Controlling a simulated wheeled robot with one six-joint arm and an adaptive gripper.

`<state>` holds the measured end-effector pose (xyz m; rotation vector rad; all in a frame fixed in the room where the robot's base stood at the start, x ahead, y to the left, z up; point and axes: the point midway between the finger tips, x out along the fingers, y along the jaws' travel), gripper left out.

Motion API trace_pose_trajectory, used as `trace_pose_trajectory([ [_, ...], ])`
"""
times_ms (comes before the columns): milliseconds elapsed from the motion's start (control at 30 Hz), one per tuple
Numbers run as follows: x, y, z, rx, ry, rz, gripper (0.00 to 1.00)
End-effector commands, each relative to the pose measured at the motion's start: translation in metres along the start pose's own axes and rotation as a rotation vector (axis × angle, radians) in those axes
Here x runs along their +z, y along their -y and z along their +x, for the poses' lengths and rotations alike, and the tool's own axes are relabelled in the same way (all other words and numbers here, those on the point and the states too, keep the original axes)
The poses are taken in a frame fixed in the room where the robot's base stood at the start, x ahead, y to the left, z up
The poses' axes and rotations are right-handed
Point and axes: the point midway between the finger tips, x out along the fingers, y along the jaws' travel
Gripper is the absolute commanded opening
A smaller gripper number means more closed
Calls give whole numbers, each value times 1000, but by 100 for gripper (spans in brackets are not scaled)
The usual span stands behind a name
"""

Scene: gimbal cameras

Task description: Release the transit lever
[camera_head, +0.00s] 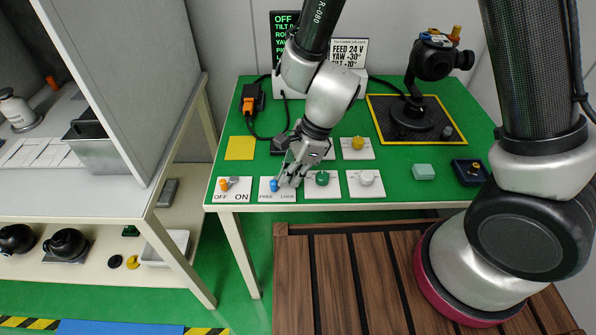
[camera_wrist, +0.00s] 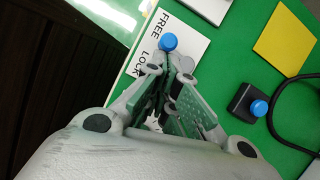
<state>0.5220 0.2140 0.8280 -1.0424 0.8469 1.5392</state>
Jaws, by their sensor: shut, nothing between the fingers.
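The transit lever's blue knob (camera_head: 274,185) stands on a white plate (camera_head: 265,195) marked FREE and LOCK, near the front edge of the green bench. In the head view the knob sits toward the FREE side. My gripper (camera_head: 287,180) is low over this plate, just right of the knob. In the wrist view the blue knob (camera_wrist: 168,42) lies just beyond the fingertips (camera_wrist: 168,66), which are closed together and empty. The knob is outside the fingers; whether they touch it I cannot tell. The lever's stem is hidden under the knob and fingers in the wrist view.
Beside the plate are an OFF/ON switch plate (camera_head: 235,188), a green knob (camera_head: 322,178) and a white knob (camera_head: 366,178). A yellow knob (camera_head: 357,142) stands behind. A gimbal camera (camera_head: 436,62) stands on a mat. A dark box with a blue button (camera_wrist: 258,107) trails a cable.

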Motion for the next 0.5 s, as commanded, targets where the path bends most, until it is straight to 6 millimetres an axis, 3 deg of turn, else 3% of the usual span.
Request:
trace_pose_trajectory([
  [200, 14, -5, 6, -22, 0, 54, 0],
  [500, 13, -3, 5, -22, 0, 54, 0],
])
